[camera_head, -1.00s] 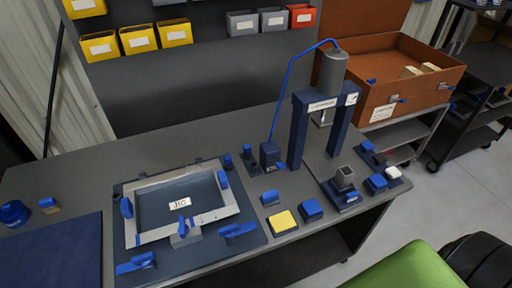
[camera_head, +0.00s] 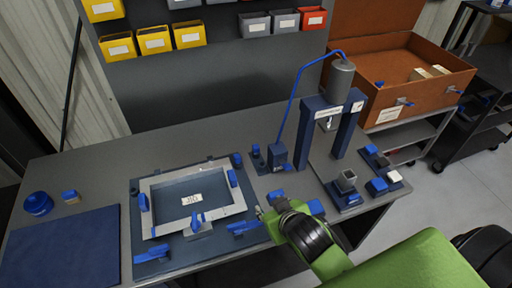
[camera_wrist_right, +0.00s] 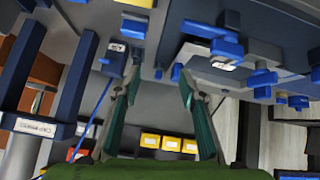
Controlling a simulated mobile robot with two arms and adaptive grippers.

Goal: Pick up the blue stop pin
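Several small blue parts lie on the grey bench, and I cannot tell for sure which is the blue stop pin. One small blue piece (camera_head: 275,196) sits just beyond my right gripper (camera_head: 264,212) in the head view. Small blue pieces also show between and beyond the fingertips in the wrist view, one of them here (camera_wrist_right: 176,72). My right gripper (camera_wrist_right: 157,92) is open, with two teal fingers apart and nothing between them. It reaches over the bench's front edge, right of the jig (camera_head: 137,218). My left gripper is out of view.
A press frame (camera_head: 310,135) with a grey cylinder stands behind and right of my gripper. A blue block (camera_head: 316,207) is close beside my right wrist. A dark blue mat (camera_head: 60,245) lies at left. An orange-brown crate (camera_head: 425,100) stands at right. Free bench lies behind the jig.

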